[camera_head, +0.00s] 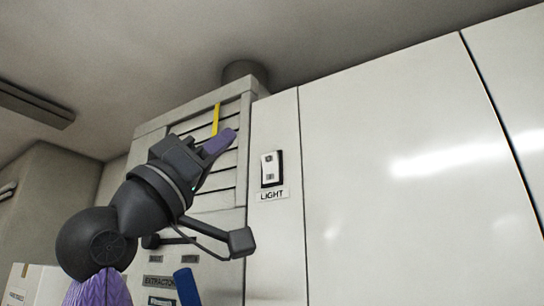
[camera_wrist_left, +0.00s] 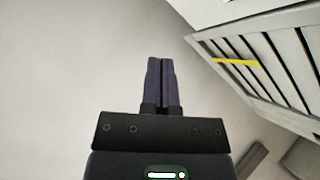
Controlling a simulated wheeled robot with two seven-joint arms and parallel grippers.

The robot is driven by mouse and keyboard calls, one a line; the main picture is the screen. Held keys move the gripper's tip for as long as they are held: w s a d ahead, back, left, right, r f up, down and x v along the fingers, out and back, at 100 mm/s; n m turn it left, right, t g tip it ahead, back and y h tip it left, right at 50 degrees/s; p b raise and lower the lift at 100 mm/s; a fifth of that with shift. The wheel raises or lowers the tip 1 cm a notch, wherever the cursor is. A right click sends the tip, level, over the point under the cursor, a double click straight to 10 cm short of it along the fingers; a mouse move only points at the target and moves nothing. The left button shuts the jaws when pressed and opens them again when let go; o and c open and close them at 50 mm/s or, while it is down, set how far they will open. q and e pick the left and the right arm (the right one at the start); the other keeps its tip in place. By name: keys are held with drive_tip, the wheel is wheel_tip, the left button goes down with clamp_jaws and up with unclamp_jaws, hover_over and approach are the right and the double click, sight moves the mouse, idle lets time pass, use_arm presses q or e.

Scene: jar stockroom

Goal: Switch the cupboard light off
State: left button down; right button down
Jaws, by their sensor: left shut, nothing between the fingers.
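The light switch (camera_head: 270,169) is a white rocker on a dark backing, fixed to a pale upright panel. A label reading LIGHT (camera_head: 272,194) sits just below it. My left gripper (camera_head: 229,136) is in front of the slatted vent, up and to the left of the switch in the head view, and apart from it in the picture. Its purple fingers are closed together and empty, as the left wrist view (camera_wrist_left: 161,64) also shows. The switch is not in the left wrist view. My right gripper is not in view.
A slatted vent unit (camera_head: 148,127) with a yellow strip (camera_head: 215,119) stands left of the switch panel. An EXTRACTOR label (camera_head: 158,281) is below it. Large glossy white cupboard doors (camera_head: 390,170) extend to the right. A white box (camera_head: 36,284) is at lower left.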

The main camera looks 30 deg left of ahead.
sight(270, 168)
use_arm(q)
drive_tip(key=w+p, duration=0.1)
drive_tip(key=w, duration=0.1)
drive_tip(key=w+p, duration=0.2)
drive_tip(key=w, duration=0.1)
drive_tip(key=w+r+p, duration=0.1)
drive_tip(key=w+p, duration=0.1)
drive_tip(key=w, duration=0.1)
drive_tip(key=shift+d, duration=0.2)
idle(0.5)
drive_tip(key=shift+w+r, duration=0.1)
idle(1.1)
drive_tip(key=shift+w+d, duration=0.1)
drive_tip(key=shift+w, duration=0.2)
drive_tip(key=shift+w+r, duration=0.1)
drive_tip(key=shift+w, duration=0.3)
idle(0.6)
drive_tip(key=shift+s, duration=0.15)
